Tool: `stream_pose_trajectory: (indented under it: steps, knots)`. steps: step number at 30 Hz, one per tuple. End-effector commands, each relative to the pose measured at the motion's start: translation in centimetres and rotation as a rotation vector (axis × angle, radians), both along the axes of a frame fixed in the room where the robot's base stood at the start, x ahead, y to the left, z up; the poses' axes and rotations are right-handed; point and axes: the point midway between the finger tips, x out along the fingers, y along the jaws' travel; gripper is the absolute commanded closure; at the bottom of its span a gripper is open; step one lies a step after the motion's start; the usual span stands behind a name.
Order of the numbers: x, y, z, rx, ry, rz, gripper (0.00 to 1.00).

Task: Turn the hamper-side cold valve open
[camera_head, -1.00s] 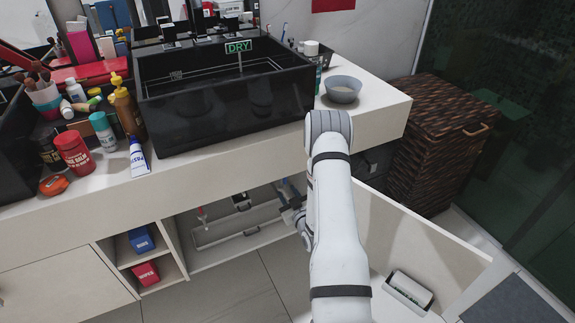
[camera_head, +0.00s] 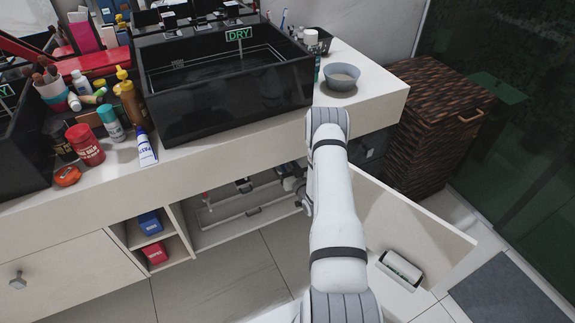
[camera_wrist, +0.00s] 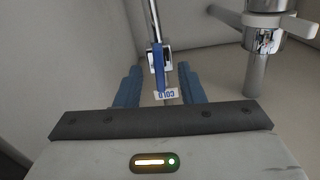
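In the wrist view, a metal pipe carries a valve with a blue lever (camera_wrist: 158,62) and a white tag marked COLD (camera_wrist: 166,93). My gripper (camera_wrist: 160,80) is open, its two blue fingers spread on either side of the lever and tag, with a visible gap on each side. Depth between fingertips and lever is hard to judge. In the head view my arm reaches over the counter edge and down into the open cabinet under the black sink (camera_head: 225,100); the gripper is mostly hidden there. The woven hamper (camera_head: 435,125) stands right of the counter.
A thick chrome pipe with a fitting (camera_wrist: 265,40) stands right of the valve in the wrist view. The open cabinet door (camera_head: 405,225) is right of my arm, with a small white holder (camera_head: 400,270) on it. A grey bowl (camera_head: 341,77) sits on the counter above.

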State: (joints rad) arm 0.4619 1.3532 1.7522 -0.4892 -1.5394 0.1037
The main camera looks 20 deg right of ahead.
Motion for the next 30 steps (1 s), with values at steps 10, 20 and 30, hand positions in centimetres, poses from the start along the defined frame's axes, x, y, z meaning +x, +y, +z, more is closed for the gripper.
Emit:
stream_pose_trajectory:
  steps: [10,20,30]
  knots:
    - [0.48,-0.03,0.04,-0.001,0.001,-0.001,0.66]
    - [0.45,-0.06,0.04,-0.001,0.001,-0.001,0.93]
    - [0.44,-0.07,-0.13,-0.024,0.0,-0.002,1.0]
